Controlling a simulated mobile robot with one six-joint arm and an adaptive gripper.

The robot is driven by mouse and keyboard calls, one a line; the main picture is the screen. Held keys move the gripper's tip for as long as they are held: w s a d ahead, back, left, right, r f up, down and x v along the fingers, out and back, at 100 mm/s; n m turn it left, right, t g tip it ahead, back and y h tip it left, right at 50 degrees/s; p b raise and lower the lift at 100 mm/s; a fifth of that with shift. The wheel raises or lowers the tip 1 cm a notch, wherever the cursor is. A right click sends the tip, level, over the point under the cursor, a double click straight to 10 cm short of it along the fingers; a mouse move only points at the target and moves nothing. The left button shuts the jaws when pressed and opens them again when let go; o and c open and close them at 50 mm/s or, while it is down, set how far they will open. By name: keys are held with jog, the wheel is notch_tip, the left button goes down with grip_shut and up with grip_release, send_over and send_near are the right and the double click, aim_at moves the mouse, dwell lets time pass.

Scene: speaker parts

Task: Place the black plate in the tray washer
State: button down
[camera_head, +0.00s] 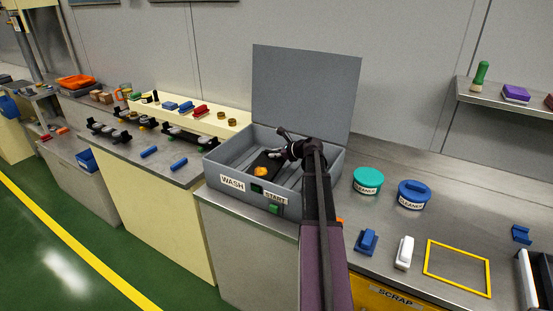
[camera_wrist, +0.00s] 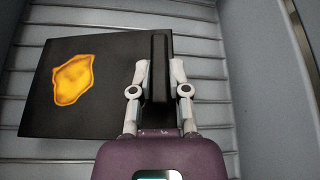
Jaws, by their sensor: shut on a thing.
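The tray washer (camera_head: 228,190) is a grey box with its lid (camera_head: 305,92) standing open and the label WASH on its front. The black plate (camera_head: 262,165) is inside the box, with an orange-yellow stain on it. In the wrist view the black plate (camera_wrist: 110,112) lies over the ribbed grey floor of the washer, and a raised black bar stands at its right. My gripper (camera_wrist: 160,72) is shut on that bar, one finger on each side. In the head view my gripper (camera_head: 280,146) reaches down into the box. I cannot tell whether the plate touches the floor.
A green START button (camera_head: 273,209) is on the washer's front. Teal (camera_head: 368,180) and blue (camera_head: 413,194) cleaner tubs stand to its right. A blue item (camera_head: 367,241), a white item (camera_head: 404,252) and a yellow frame (camera_head: 457,268) lie nearer. Black parts and blue blocks lie on the left bench.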

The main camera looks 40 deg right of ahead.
jog(key=shift+f, duration=0.45)
jog(key=c, duration=0.6)
grip_release()
jog(key=shift+r, duration=0.2)
jog(key=shift+s+d+r+p, duration=0.1)
jog(key=shift+s+r+p, duration=0.25)
jog(key=shift+s, duration=0.2)
jog(key=p+v, duration=0.4)
jog(key=v, duration=0.6)
jog(key=shift+s+d+p, duration=0.15)
jog(key=shift+s+p, duration=0.15)
